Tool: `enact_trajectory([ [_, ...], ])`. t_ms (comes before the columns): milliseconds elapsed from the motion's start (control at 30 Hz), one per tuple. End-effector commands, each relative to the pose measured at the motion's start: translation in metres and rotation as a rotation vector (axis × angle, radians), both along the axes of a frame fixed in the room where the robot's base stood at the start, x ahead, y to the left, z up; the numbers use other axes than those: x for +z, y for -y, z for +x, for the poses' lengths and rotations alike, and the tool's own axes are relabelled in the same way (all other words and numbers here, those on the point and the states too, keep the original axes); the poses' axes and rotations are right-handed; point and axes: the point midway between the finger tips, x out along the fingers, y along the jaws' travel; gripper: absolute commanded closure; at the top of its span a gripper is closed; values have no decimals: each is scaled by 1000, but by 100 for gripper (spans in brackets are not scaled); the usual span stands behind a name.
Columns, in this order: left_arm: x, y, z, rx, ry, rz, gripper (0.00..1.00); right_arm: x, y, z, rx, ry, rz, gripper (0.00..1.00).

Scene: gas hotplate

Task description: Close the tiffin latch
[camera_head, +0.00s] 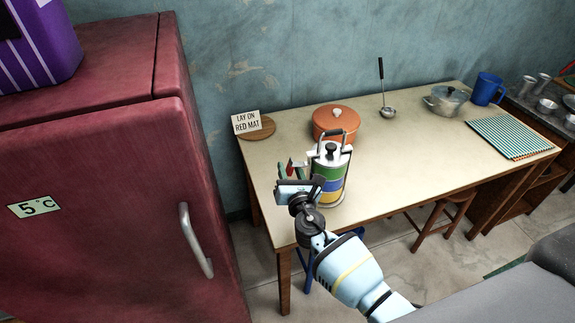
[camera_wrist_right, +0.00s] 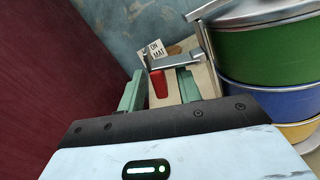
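The tiffin (camera_head: 331,187) stands upright near the front left of the table, with green, blue and yellow tiers and a metal lid and frame. It also shows at the right of the right wrist view (camera_wrist_right: 262,58). Its latch, a metal lever with a red tab (camera_wrist_right: 158,83), sticks out to the left of the tiffin. My right gripper (camera_head: 291,169) is at the tiffin's left side. In the right wrist view its green fingers are apart, with the red tab between them; I cannot tell whether they touch it. My left gripper is not in view.
An orange pot (camera_head: 337,124) stands behind the tiffin. A "LAY ON RED MAT" sign (camera_head: 246,122) stands by a round wooden board (camera_head: 262,130). A ladle (camera_head: 388,111), steel pot (camera_head: 445,101), blue mug (camera_head: 487,89) and striped mat (camera_head: 510,136) are farther right. A red fridge (camera_head: 110,200) stands left.

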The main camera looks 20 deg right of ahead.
Motion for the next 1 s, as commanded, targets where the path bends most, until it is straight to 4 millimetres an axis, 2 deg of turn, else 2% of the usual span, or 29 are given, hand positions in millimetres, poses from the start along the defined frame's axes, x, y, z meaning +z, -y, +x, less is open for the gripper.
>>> enact_trajectory([
  [200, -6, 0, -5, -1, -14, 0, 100, -2, 1, 19, 1, -2, 2, 66],
  [567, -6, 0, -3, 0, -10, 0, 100, 0, 1, 23, 1, 0, 2, 66],
  [833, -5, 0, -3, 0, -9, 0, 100, 0, 1, 23, 1, -1, 2, 100],
  [1000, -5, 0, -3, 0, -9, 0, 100, 0, 1, 23, 1, -1, 3, 100],
])
